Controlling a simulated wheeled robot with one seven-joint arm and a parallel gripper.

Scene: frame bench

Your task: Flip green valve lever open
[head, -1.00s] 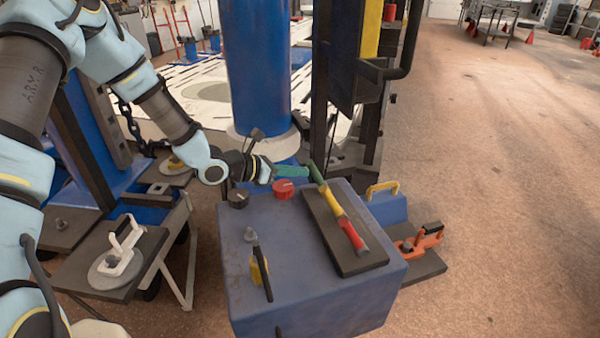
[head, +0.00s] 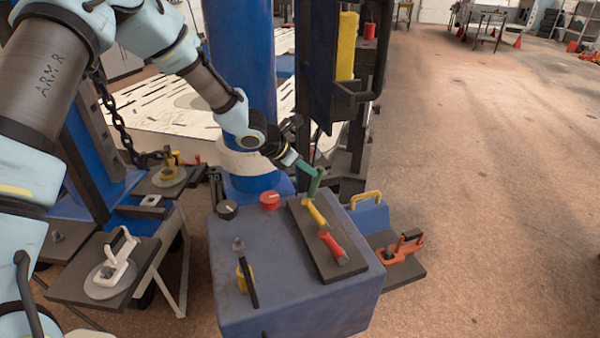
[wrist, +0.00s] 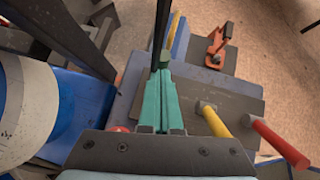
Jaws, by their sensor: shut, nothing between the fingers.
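The green lever (head: 314,186) is at the far end of a dark plate (head: 330,270) on the blue box, in line with a yellow lever (head: 316,213) and a red lever (head: 333,245). In the head view the green lever stands up from the plate, tilted slightly right. My gripper (head: 308,167) is shut, with its teal fingertips at the lever's upper end; I cannot tell whether they touch.
The blue box (head: 285,308) also bears a black knob (head: 227,209), a red knob (head: 269,201) and a yellow-and-black handle (head: 245,277). A blue column (head: 242,70) and a dark upright frame (head: 322,80) stand behind. Open floor lies to the right.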

